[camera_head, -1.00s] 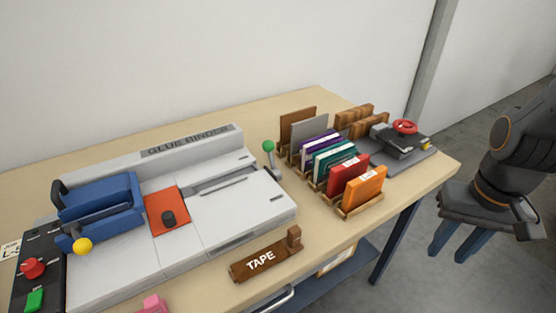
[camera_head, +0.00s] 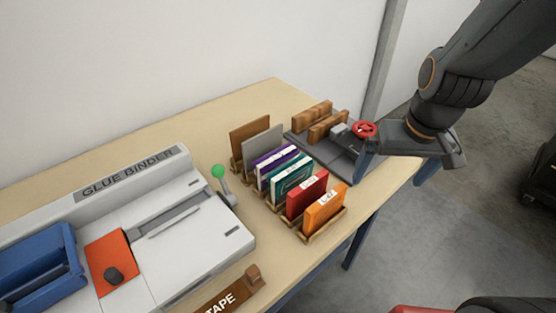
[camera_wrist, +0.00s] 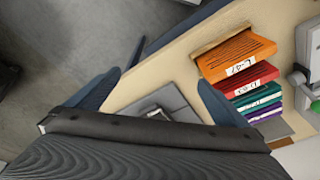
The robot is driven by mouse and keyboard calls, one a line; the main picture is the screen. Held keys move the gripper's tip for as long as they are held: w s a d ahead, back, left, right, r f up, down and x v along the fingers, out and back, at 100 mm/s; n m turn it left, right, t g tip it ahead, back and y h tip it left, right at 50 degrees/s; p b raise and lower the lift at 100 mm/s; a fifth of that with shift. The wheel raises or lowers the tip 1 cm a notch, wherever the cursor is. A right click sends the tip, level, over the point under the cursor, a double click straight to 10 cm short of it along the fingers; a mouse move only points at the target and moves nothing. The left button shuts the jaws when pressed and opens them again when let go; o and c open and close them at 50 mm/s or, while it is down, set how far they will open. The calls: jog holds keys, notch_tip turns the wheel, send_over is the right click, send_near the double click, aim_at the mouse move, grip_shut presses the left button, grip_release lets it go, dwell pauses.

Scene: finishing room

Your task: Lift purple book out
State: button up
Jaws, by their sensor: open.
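The purple book (camera_head: 272,157) stands upright in a slotted wooden rack (camera_head: 313,238), between a grey board (camera_head: 263,147) and a teal book (camera_head: 292,180). Only its top edge and part of its cover show. In the wrist view the purple book (camera_wrist: 264,116) is a thin strip beyond the orange, red and teal books. My gripper (camera_head: 395,172) is open and empty, to the right of the rack by the table's right edge. In the wrist view its blue fingers stand wide apart (camera_wrist: 157,98), with the right finger close beside the row of books in the picture.
A red book (camera_head: 307,195) and an orange book (camera_head: 324,208) fill the rack's near end. A press with a red handwheel (camera_head: 365,129) stands right of the rack, close to my gripper. The glue binder (camera_head: 150,235) and its green-knobbed lever (camera_head: 218,171) are at left.

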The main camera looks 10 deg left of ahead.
jog(key=w+a+n+y, duration=0.1)
jog(key=w+a+n, duration=0.25)
jog(key=a, duration=0.65)
jog(key=n+y+p, duration=0.2)
jog(key=n, duration=0.3)
send_over(278, 157)
jog(key=s+d, duration=0.1)
jog(key=shift+s+d+r+t, duration=0.15)
jog(key=shift+r+t, duration=0.1)
jog(key=shift+t, duration=0.05)
jog(key=b+x, duration=0.1)
jog(key=x, duration=0.5)
jog(key=shift+d+b, duration=0.1)
jog(key=shift+b, duration=0.25)
jog(key=shift+c, duration=0.4)
jog(key=c, duration=0.8)
